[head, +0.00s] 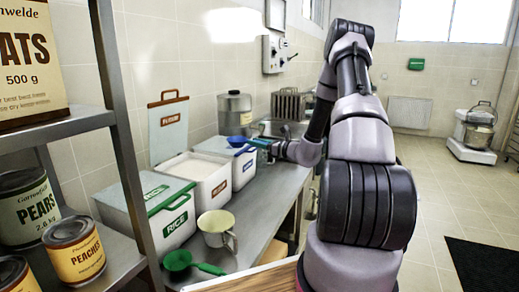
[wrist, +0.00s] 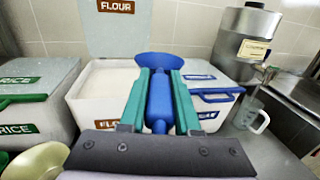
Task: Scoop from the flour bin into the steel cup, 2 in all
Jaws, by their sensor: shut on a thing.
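The flour bin (head: 208,193) stands open on the counter, its lid (head: 169,128) upright behind it and white flour (head: 190,168) inside. It also shows in the wrist view (wrist: 88,112). My gripper (head: 256,144) is shut on the handle of a blue scoop (head: 237,140); in the wrist view its green fingers (wrist: 159,85) clasp the handle and the scoop bowl (wrist: 154,62) points away. The scoop is near the flour bin's right side, over or before the blue-handled bin; its contents are hidden.
The rice bin (head: 165,214) stands left of the flour bin, lid shut. A blue-handled bin (head: 240,172) stands to the right. A green scoop (head: 180,262) lies near the cup. Shelving with tins (head: 75,250) borders the left.

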